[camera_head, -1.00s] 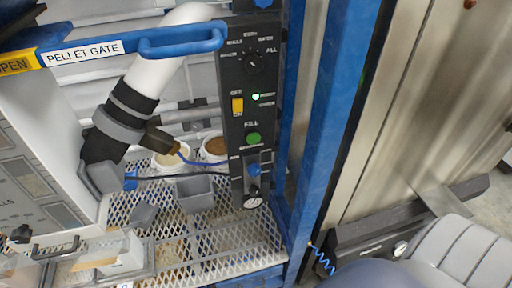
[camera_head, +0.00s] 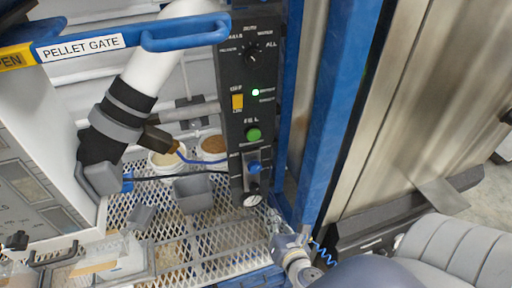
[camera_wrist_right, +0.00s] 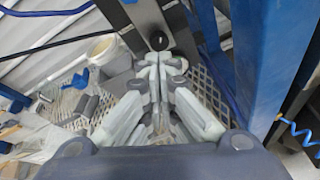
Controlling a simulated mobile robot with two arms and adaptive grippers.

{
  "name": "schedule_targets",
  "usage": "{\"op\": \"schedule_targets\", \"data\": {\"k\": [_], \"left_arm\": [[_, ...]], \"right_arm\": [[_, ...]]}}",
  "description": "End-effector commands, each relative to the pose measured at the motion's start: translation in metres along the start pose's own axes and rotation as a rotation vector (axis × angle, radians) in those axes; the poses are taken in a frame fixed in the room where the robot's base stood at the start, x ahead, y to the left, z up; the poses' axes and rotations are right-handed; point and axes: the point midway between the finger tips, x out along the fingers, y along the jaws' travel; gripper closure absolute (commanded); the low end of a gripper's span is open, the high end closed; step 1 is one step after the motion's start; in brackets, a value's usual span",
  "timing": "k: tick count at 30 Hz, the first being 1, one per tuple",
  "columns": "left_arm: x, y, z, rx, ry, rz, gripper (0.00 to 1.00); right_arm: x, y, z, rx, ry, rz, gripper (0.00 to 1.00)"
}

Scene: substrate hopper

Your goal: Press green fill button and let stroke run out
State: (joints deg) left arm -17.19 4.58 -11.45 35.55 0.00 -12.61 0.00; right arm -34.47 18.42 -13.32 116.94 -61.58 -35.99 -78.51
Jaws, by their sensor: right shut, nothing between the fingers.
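The green fill button (camera_head: 254,134) sits on the dark control panel (camera_head: 238,75), under the FILL label, in the head view. My right gripper (camera_head: 277,226) is low in the head view, below and right of the panel's lower end, apart from the green button. In the right wrist view its fingers (camera_wrist_right: 156,62) are closed together and empty, pointing toward a black round knob (camera_wrist_right: 158,40). The green button cannot be made out in the wrist view. My left gripper is not in view.
A blue post (camera_head: 334,110) stands just right of the panel. A blue PELLET GATE handle (camera_head: 185,33) crosses the upper left. Below are a white mesh shelf (camera_head: 225,232), a grey scoop-like bin (camera_head: 193,192) and tubs (camera_head: 213,147). A coiled blue hose (camera_head: 323,253) hangs near the post.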

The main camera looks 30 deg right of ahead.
Motion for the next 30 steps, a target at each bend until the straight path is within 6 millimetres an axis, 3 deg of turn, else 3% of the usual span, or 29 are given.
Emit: {"op": "schedule_targets", "data": {"k": [3,6,10,15,23,30], "left_arm": [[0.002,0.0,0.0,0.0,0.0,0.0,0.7],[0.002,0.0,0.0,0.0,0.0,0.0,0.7],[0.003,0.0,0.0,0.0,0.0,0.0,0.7],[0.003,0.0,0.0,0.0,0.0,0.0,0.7],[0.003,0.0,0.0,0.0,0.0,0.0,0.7],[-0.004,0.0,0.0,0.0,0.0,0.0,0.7]], "right_arm": [[-0.02,0.027,0.057,-0.159,-0.128,0.043,1.0],[-0.037,0.043,0.095,-0.262,-0.218,0.057,1.0],[-0.053,0.056,0.127,-0.347,-0.297,0.06,1.0],[-0.062,0.062,0.142,-0.386,-0.336,0.057,1.0],[-0.062,0.062,0.143,-0.387,-0.337,0.057,1.0],[-0.05,0.064,0.148,-0.387,-0.339,0.058,1.0]]}}
